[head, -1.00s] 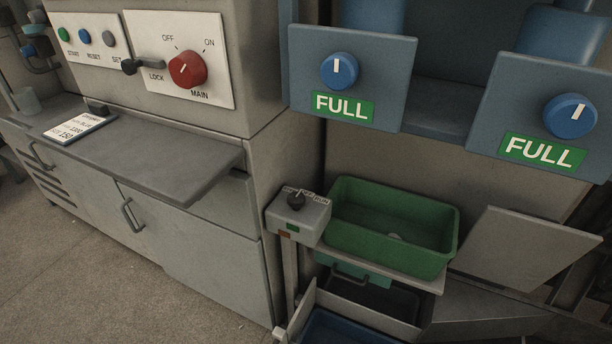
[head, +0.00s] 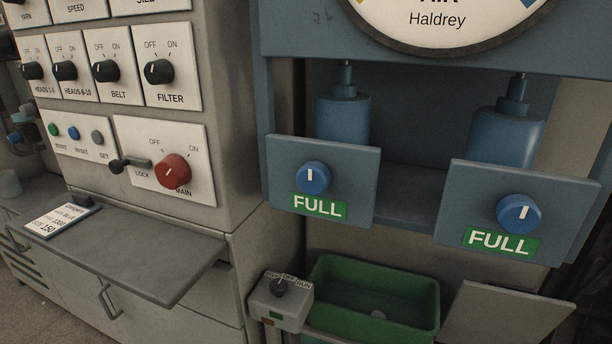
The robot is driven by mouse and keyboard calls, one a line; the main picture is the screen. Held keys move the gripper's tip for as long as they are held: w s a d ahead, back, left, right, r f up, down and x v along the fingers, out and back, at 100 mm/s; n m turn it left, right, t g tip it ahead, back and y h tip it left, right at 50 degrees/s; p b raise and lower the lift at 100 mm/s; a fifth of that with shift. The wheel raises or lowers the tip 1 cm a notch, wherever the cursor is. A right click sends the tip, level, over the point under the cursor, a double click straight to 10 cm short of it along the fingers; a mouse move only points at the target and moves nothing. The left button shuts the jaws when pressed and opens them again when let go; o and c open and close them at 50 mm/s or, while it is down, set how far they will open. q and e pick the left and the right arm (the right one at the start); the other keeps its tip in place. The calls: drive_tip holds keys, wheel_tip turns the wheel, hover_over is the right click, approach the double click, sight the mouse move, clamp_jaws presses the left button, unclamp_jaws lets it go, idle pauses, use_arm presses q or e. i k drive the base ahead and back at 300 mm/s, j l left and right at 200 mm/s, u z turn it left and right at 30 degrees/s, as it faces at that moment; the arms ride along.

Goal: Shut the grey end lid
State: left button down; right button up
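A flat grey panel (head: 508,312), which looks like the grey end lid, stands tilted at the lower right in the head view, to the right of a green bin (head: 330,282). Its lower part is cut off by the picture's bottom edge, so I cannot see its hinge or what it covers. Neither of my grippers is in view.
A small switch box (head: 280,300) stands left of the bin. Above are two blue knobs (head: 313,177) on plates marked FULL, with blue bottles (head: 342,118) behind. A grey shelf (head: 140,250) juts out at left below the control panel with its red main switch (head: 174,170).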

sight(488, 312)
drive_tip(key=z, duration=1.2)
drive_tip(key=l+u, duration=0.45)
drive_tip(key=k+l+u, duration=0.1)
drive_tip(key=l+u, duration=0.3)
drive_tip(key=k+l+u, duration=0.1)
drive_tip(key=u, duration=0.35)
drive_tip(key=l, duration=0.1)
